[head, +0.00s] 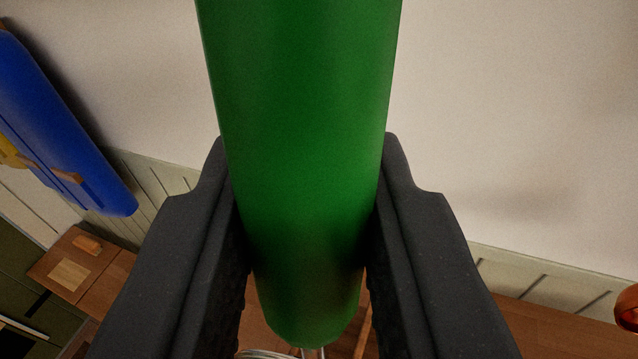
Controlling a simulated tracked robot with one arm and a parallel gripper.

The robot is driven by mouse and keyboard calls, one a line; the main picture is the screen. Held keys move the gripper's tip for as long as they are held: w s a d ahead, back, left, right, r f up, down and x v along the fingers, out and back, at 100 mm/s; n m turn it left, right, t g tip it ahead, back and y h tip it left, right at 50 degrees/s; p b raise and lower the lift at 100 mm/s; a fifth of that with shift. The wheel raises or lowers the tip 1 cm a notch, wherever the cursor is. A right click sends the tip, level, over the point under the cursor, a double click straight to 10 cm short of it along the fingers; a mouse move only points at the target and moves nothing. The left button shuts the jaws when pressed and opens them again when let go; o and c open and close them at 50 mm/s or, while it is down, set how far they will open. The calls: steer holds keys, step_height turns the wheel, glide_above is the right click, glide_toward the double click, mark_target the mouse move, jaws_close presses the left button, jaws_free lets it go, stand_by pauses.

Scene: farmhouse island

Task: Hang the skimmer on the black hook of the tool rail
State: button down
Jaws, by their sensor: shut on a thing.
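A thick green handle (305,80) fills the middle of the head view, running from the top edge down to a rounded end. Thin metal rods show just below that end, so I take it for the skimmer's handle. My gripper (306,165) is shut on the green handle, with one dark finger pressed on each side. The tool rail and its black hook are not visible in this view.
A blue elongated object (60,120) with yellow and brown parts is at the upper left. Brown wooden pieces (110,275) lie lower left. A copper-coloured round thing (627,308) is at the right edge. Behind is a pale wall (520,110) with panelling below.

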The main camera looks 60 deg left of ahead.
steer(key=shift+f+b, duration=0.1)
steer(key=shift+b, duration=0.3)
steer(key=shift+w+a, duration=0.7)
steer(key=shift+w, duration=0.2)
steer(key=w+a+b, duration=0.4)
steer(key=w, duration=0.3)
steer(key=shift+a+f, duration=0.25)
steer(key=shift+f, duration=0.2)
steer(key=shift+w+a+f+n+t+y+b, duration=0.2)
steer(key=shift+w+a+n+t+y+b, duration=0.3)
steer(key=shift+b, duration=1.4)
steer(key=shift+w+f+b, duration=0.15)
steer(key=shift+f+b, duration=0.05)
steer(key=shift+b, duration=0.35)
steer(key=c, duration=1.6)
jaws_free()
